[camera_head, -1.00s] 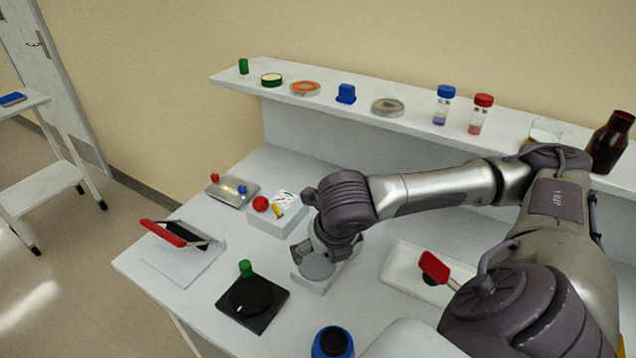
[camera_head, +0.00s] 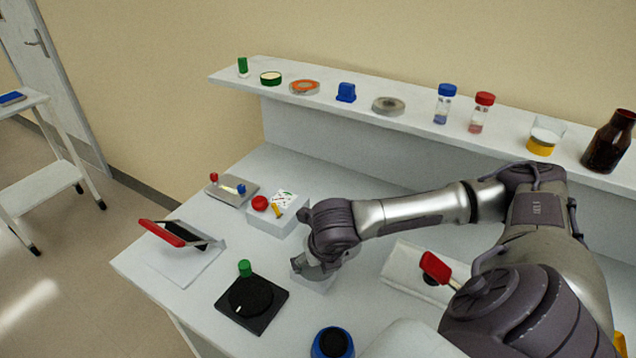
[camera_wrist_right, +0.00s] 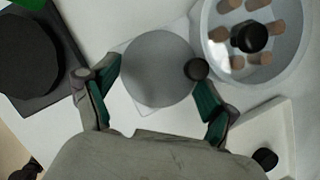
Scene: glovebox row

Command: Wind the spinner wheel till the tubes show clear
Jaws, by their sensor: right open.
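The spinner wheel, a flat grey disc (camera_wrist_right: 158,70) with a dark knob (camera_wrist_right: 196,69) near its right rim, lies on a pale base in the right wrist view. My right gripper (camera_wrist_right: 155,88) is open, with one green-padded finger on each side of the wheel; the right finger is close to the knob, and contact cannot be told. In the head view my right gripper (camera_head: 312,266) covers the wheel. A clear round bowl (camera_wrist_right: 291,70) beside the wheel holds several brown tubes around a black hub; my arm hides it in the head view. My left gripper is not in view.
A black dial (camera_head: 250,297) with a green knob stands left of the gripper. A red-handled press (camera_head: 165,233) is farther left, a white box with a red button (camera_head: 260,203) behind. A red lever (camera_head: 435,267) is right, a blue-rimmed container (camera_head: 333,343) in front.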

